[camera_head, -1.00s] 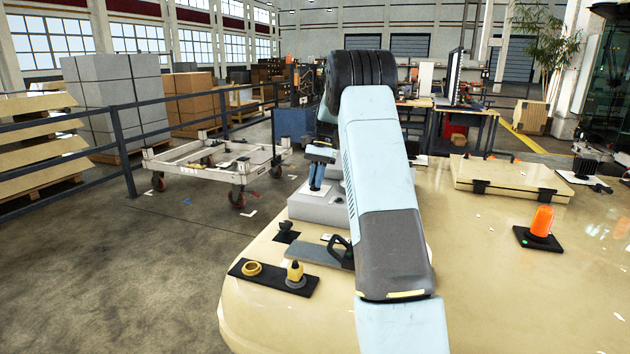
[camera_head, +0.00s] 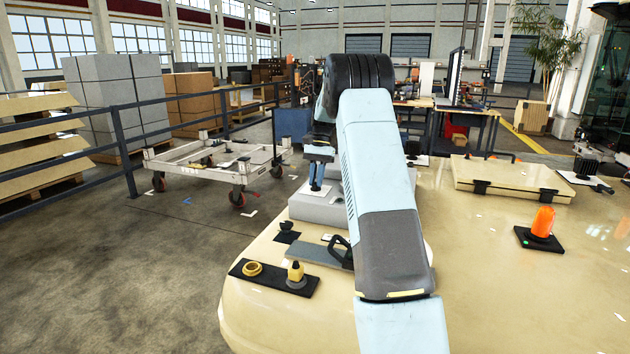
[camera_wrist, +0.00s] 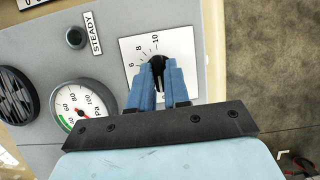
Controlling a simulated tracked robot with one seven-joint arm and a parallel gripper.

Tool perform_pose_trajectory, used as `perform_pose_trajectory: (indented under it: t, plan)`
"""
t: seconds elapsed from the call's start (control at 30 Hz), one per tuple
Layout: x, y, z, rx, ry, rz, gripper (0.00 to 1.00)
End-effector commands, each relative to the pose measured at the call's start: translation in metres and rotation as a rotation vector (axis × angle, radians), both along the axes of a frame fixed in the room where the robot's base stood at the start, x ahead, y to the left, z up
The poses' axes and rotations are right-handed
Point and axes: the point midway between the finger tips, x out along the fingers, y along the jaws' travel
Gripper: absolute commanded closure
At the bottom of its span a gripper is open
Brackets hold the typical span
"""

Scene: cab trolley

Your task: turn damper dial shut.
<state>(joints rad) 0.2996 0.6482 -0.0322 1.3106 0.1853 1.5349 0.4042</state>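The damper dial is a black knob (camera_wrist: 157,67) on a white plate (camera_wrist: 131,50) marked with a scale; 6, 8 and 10 are readable. My gripper (camera_wrist: 159,72) has its two blue fingers on either side of the knob, with no clear gap at the tips, so it looks shut on it. The fingers hide the lower part of the scale, and the knob's pointer direction is not clear. In the head view my gripper (camera_head: 317,186) points down onto the grey box (camera_head: 326,208); the knob itself cannot be made out there.
A pressure gauge (camera_wrist: 83,104), a black round vent (camera_wrist: 15,95) and a dark button (camera_wrist: 75,38) by a STEADY label sit beside the dial. On the pale bench, a black tray (camera_head: 272,278) with yellow parts and an orange cone-like thing (camera_head: 542,221) stand apart.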

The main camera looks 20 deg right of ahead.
Motion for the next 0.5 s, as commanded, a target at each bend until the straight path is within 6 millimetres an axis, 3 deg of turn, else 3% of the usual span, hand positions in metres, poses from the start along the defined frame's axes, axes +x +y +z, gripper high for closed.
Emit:
perform_pose_trajectory:
  t: [0.2, 0.5]
  plan:
    - [-0.0007, 0.0003, -0.0008, 0.001, 0.004, 0.0, 0.62]
    - [-0.0006, -0.0004, 0.0004, 0.002, 0.005, -0.001, 0.62]
